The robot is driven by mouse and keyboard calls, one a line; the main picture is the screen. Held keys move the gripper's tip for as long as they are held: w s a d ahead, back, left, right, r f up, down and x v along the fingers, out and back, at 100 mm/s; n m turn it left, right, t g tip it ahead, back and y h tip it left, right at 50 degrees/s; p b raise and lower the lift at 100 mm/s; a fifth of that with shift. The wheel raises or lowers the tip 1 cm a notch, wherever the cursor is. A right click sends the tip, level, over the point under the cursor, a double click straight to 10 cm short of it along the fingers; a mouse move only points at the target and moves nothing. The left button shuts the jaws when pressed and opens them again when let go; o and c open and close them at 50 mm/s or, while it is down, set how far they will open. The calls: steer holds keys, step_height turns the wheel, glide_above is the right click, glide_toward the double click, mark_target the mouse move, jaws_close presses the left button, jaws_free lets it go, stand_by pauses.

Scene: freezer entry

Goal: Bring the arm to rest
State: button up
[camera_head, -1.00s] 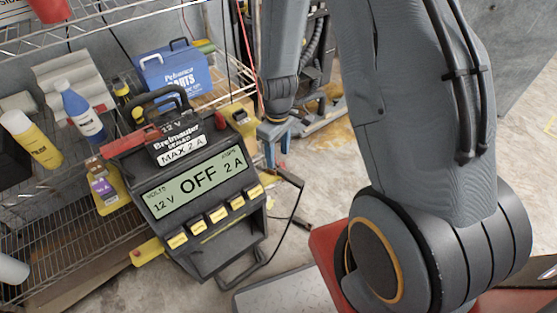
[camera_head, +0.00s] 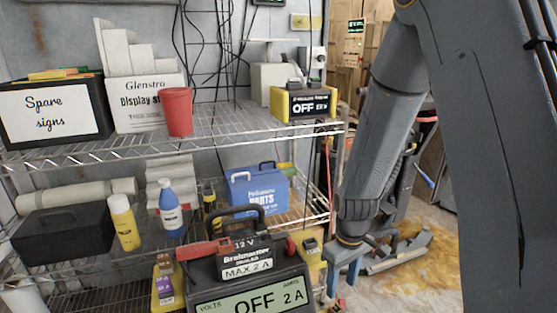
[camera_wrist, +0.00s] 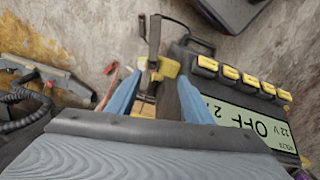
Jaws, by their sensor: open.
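My arm reaches down the right side of the head view. My gripper (camera_head: 343,278) has blue fingers pointing down, just right of the battery charger (camera_head: 222,270). In the wrist view my gripper (camera_wrist: 158,95) shows its two fingers apart, with nothing held between them. The charger (camera_wrist: 232,108) fills the right of that view, its display reading OFF. A yellow clamp (camera_wrist: 160,68) lies beyond the fingertips; I cannot tell how far. In the head view a yellow clamp (camera_head: 312,248) is at the charger's right side, left of my fingers.
A wire shelf (camera_head: 235,125) at left holds a red cup (camera_head: 178,112), a spare-signs box (camera_head: 55,110) and a smaller yellow device (camera_head: 303,103). Lower down are a blue parts box (camera_head: 258,190) and bottles. Stained floor (camera_head: 430,225) and dark equipment lie right of the gripper.

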steer(key=s+a+r+m, duration=0.2)
steer(key=s+a+r, duration=0.1)
steer(key=s+r, duration=0.6)
steer(key=s+a+r+m, duration=0.2)
steer(key=s+r, duration=0.5)
steer(key=r, duration=0.5)
steer(key=d+r+m+p, duration=0.1)
steer(key=d+r+p, duration=0.4)
steer(key=p, duration=0.8)
steer(key=shift+s+d+r+m, duration=0.15)
steer(key=shift+d+r+m, duration=0.25)
steer(key=shift+r, duration=0.15)
steer(key=shift+d, duration=0.1)
steer(key=shift+c, duration=0.2)
